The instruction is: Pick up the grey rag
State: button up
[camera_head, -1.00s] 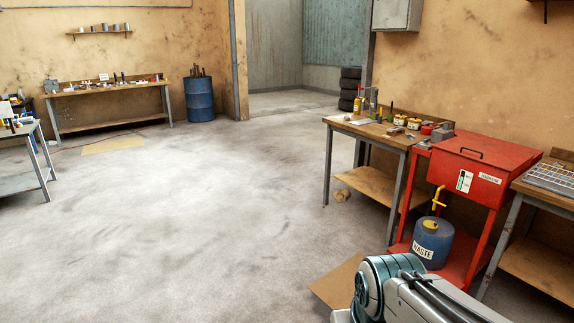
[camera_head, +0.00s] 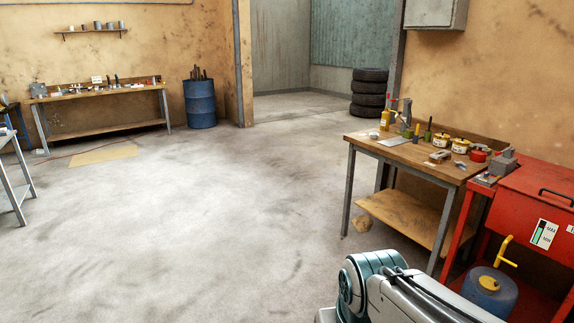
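I cannot make out a grey rag for certain. A grey blocky thing (camera_head: 502,162) sits at the right end of the near workbench, beside the red cabinet; it looks more like a vise than cloth. Part of my arm shows at the bottom right of the view. My gripper is out of view.
The near workbench (camera_head: 420,158) holds bottles, tins and small tools. The red cabinet (camera_head: 535,215) stands right of it, with a blue can (camera_head: 490,294) below. A long bench (camera_head: 100,95), blue drum (camera_head: 200,103) and tyres (camera_head: 368,93) are farther back. The middle floor is open.

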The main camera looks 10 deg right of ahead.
aim_at(461, 165)
jog(key=z, duration=0.15)
jog(key=i, duration=1.75)
jog(key=z, duration=1)
jog(key=i, duration=1.7)
jog(key=z, duration=1.15)
jog(key=i, duration=0.65)
jog(key=z, duration=0.25)
